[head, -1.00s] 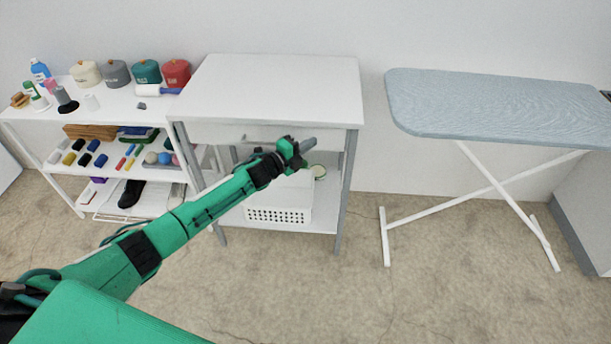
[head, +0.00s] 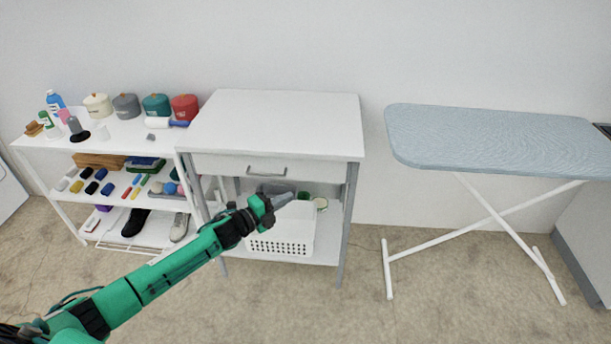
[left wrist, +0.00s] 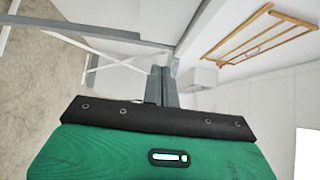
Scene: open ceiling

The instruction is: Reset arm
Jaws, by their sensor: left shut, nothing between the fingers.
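My left gripper (head: 281,201) is at the end of the green left arm, in front of the white drawer table (head: 275,115). It is shut and empty, and it appears in front of the table's open lower part, below the drawer handle (head: 266,171). In the left wrist view the two grey fingers (left wrist: 161,85) lie together with nothing between them. My right gripper is not in view.
A white shelf (head: 120,132) with pots, bottles and several small items stands at the left. A white basket (head: 280,240) sits on the table's lower shelf. A blue ironing board (head: 490,138) stands at the right. The floor in front is clear.

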